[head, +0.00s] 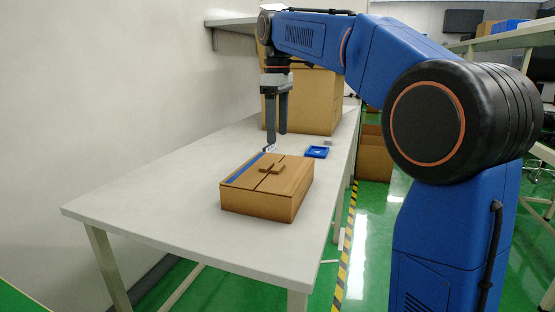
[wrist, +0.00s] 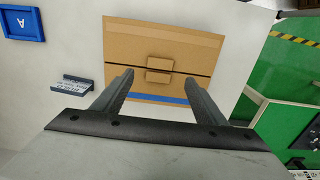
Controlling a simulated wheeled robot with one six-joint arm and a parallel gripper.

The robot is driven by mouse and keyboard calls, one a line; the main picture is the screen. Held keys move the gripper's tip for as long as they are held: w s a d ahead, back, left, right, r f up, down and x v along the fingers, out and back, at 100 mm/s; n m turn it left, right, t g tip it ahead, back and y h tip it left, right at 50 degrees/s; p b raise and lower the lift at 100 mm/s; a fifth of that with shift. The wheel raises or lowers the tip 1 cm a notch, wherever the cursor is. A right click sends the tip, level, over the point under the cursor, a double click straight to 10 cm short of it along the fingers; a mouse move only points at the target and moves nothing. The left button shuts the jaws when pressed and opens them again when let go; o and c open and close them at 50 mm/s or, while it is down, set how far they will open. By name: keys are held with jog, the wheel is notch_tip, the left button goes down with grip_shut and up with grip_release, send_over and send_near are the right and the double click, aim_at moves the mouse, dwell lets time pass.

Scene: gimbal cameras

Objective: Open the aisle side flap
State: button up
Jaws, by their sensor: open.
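A brown cardboard box (head: 266,200) sits shut on the table, with two top flaps meeting at a dark seam. The aisle side flap (head: 290,178) is the plain one right of the seam; in the wrist view it is the upper flap (wrist: 165,25). The other flap carries a blue strip (head: 245,169). Small raised tabs (head: 277,169) stand on either side of the seam. My gripper (head: 277,140) points down above the table, beyond the box and apart from it. In the wrist view my gripper (wrist: 158,76) is open, with nothing between its fingers.
A blue tray (head: 316,152) and a small dark-lettered holder (wrist: 76,84) lie on the table beyond the box. A large carton (head: 310,100) stands at the back. A wall borders the table's left; the aisle floor (head: 366,230) is at right. The front tabletop is clear.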

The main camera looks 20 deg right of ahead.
aim_at(278, 166)
notch_tip(278, 166, down, 9)
jog(key=shift+f, duration=0.1)
dwell(0.3)
jog(key=shift+c, duration=0.6)
jog(key=c, duration=1.4)
jog(key=shift+d, duration=0.1)
